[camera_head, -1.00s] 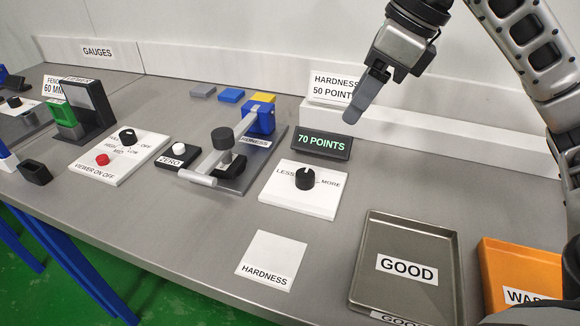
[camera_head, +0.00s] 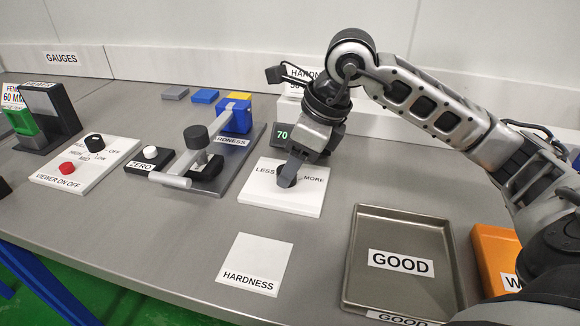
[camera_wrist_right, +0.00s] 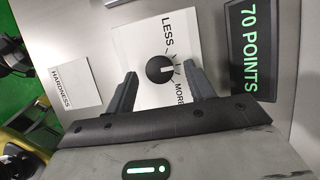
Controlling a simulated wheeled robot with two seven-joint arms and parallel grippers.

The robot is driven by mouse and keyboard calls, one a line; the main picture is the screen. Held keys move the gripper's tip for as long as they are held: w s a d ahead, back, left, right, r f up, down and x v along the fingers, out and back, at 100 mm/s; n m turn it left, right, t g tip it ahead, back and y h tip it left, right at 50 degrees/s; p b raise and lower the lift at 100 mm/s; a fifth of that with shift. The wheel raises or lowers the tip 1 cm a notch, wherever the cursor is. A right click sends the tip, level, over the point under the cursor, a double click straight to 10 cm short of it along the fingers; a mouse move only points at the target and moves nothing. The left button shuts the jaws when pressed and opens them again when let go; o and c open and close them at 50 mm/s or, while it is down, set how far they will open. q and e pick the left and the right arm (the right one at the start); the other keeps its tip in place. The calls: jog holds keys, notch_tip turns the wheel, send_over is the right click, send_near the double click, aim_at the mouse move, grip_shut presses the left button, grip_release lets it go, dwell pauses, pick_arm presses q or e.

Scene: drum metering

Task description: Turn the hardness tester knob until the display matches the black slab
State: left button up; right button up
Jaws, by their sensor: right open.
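The black hardness knob (camera_wrist_right: 160,69) sits on a white plate marked LESS and MORE (camera_head: 262,196). My right gripper (camera_head: 288,180) is open, reaching down over the knob. In the wrist view its fingers (camera_wrist_right: 159,74) stand on either side of the knob, with gaps showing. Contact cannot be told. The dark display (camera_wrist_right: 250,48) reads 70 POINTS in green; in the head view it is partly hidden by my gripper. The hardness card (camera_head: 295,73) behind is mostly covered by my arm. I cannot make out a separate black slab.
The hardness tester (camera_head: 235,118), with its blue block and lever, stands left of the knob plate. A white HARDNESS pad (camera_head: 254,262) lies in front. The GOOD tray (camera_head: 350,260) and an orange tray (camera_head: 492,250) are at right. Grey, blue and yellow slabs lie behind.

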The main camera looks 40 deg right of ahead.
jog(key=shift+x, duration=0.75)
jog(key=c, duration=1)
